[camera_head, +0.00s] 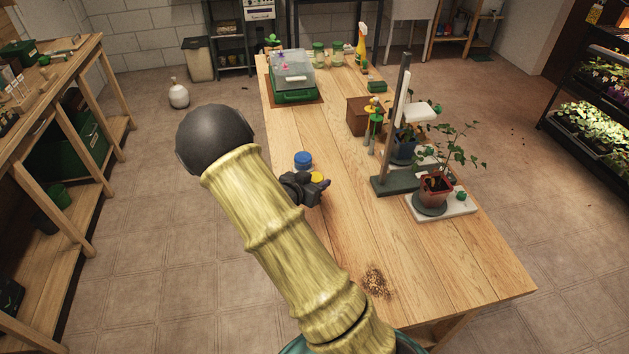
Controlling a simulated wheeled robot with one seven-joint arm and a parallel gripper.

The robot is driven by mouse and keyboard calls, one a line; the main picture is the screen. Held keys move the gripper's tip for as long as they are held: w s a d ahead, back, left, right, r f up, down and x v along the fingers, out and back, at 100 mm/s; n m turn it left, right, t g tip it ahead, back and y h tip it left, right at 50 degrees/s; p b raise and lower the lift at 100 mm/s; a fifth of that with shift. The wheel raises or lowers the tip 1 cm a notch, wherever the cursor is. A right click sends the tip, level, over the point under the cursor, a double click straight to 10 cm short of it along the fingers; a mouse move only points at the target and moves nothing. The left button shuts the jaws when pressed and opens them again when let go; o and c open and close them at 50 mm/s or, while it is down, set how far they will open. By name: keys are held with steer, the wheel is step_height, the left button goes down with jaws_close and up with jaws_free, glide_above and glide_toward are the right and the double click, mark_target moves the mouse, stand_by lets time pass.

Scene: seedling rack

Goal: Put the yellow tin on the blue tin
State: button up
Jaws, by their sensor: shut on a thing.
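The blue tin (303,160) stands upright on the wooden table, near its left edge. The yellow tin (317,177) shows as a small yellow round top just in front of the blue tin and slightly to its right. My gripper (318,186) is shut on the yellow tin, and its dark fingers hide most of the tin's side. I cannot tell whether the yellow tin is lifted off the table or touches the blue tin. My arm covers the table's left edge below the gripper.
A potted plant (436,188) stands on a white tray (459,208) at the right, beside a dark upright stand (386,185). A brown box (358,117) is farther back. A clear-lidded green propagator (293,95) is at the far left. Spilled soil (376,282) lies in front.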

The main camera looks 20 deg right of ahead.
steer(key=r+n+t+p, duration=0.1)
steer(key=r+n+y+p, duration=0.1)
steer(key=r+p, duration=0.1)
steer(key=a+r+t+y+p, duration=0.1)
steer(key=shift+w+r+n+t+p, duration=0.3)
steer(key=shift+w+n+p, duration=0.05)
steer(key=shift+n, duration=0.05)
steer(key=s+a+r+n+t+y+p, duration=0.1)
steer(key=s+a+n+t+y+p, duration=0.1)
steer(key=a+n+y+p, duration=0.2)
steer(key=s+a+r+n+t+y+p, duration=0.1)
steer(key=s+a+n+y+p, duration=0.1)
steer(key=a+n+y+p, duration=0.2)
steer(key=a+y+p, duration=0.1)
steer(key=a+p, duration=0.2)
steer(key=p, duration=0.1)
steer(key=shift+a+r+n+t+p, duration=0.2)
steer(key=shift+r+n+t+p, duration=0.1)
steer(key=shift+t+p, duration=0.1)
steer(key=shift+d, duration=0.1)
